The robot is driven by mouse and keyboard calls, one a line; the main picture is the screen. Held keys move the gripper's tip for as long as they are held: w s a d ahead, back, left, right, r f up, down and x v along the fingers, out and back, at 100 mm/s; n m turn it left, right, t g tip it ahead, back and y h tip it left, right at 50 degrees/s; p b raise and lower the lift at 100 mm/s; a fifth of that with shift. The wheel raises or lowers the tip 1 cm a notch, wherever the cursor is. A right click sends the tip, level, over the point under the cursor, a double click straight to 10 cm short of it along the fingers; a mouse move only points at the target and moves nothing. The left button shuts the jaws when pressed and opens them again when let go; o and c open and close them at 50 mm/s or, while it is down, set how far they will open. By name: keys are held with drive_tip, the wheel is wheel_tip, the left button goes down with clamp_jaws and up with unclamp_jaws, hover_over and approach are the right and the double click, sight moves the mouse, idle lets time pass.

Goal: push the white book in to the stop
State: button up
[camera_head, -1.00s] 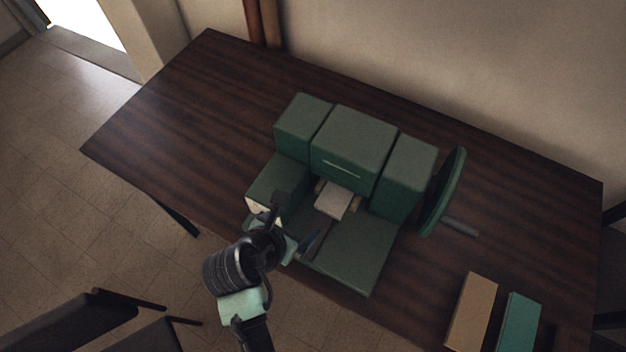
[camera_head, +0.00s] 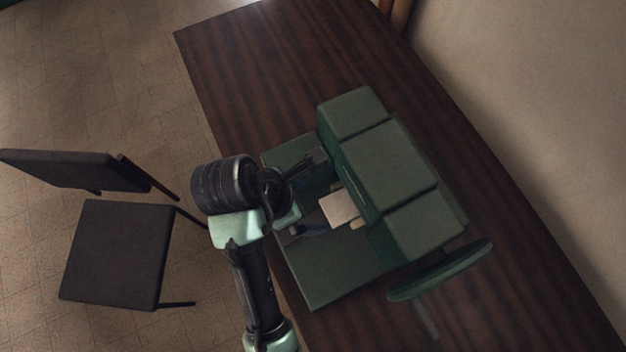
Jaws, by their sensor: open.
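The white book (camera_head: 339,207) lies flat on the green machine (camera_head: 390,165), its inner end at the upright green block. Its outer end sticks out toward my gripper. My gripper (camera_head: 318,192) is open, its two dark fingers apart at the book's outer side, one toward the top and one toward the bottom of the picture. I cannot tell whether either finger touches the book. The stop is hidden from this view.
A green disc-shaped wheel (camera_head: 440,270) stands at the machine's lower right side. The dark wooden table (camera_head: 250,65) is clear at the far end. A black chair (camera_head: 115,250) stands on the floor at left.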

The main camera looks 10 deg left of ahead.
sight(329, 212)
drive_tip(key=shift+a, duration=0.2)
drive_tip(key=shift+f, duration=0.1)
drive_tip(key=x, duration=1.3)
drive_tip(key=shift+d, duration=0.15)
drive_tip(key=shift+c, duration=0.2)
drive_tip(key=c, duration=1.2)
drive_tip(key=o, duration=1.2)
drive_tip(key=shift+o, duration=0.2)
drive_tip(key=v, duration=1.3)
